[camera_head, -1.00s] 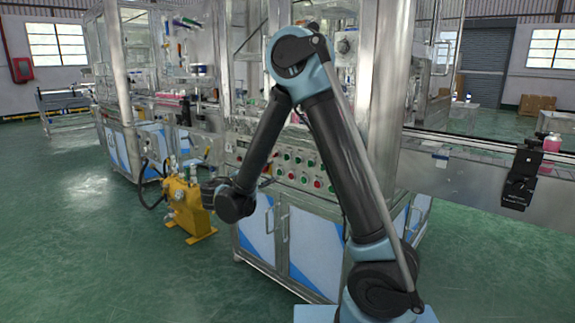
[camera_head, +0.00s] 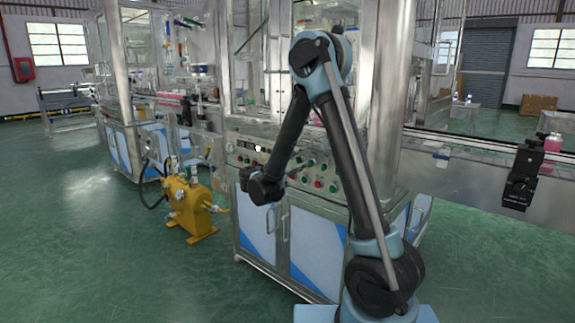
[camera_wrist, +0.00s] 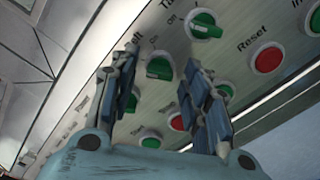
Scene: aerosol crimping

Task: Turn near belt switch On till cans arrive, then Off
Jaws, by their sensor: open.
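The control panel (camera_head: 327,168) on the front of the near machine carries several green and red knobs and buttons. In the wrist view, my gripper (camera_wrist: 157,72) is open, its two fingers pointing at the panel. A green switch knob (camera_wrist: 160,67) appears between the fingertips; I cannot tell whether they touch it. The label near the first knob is partly hidden by the left finger. In the head view, my gripper is hard to make out near the panel's left part. Pink cans (camera_head: 550,143) stand on the conveyor (camera_head: 452,182) at right.
A red button (camera_wrist: 268,58) marked "Reset" lies right of my fingers, and another red button (camera_wrist: 177,121) lies between them, lower. A yellow pump unit (camera_head: 190,207) stands on the floor left of my arm. A black device (camera_head: 522,175) is fixed to the conveyor's side.

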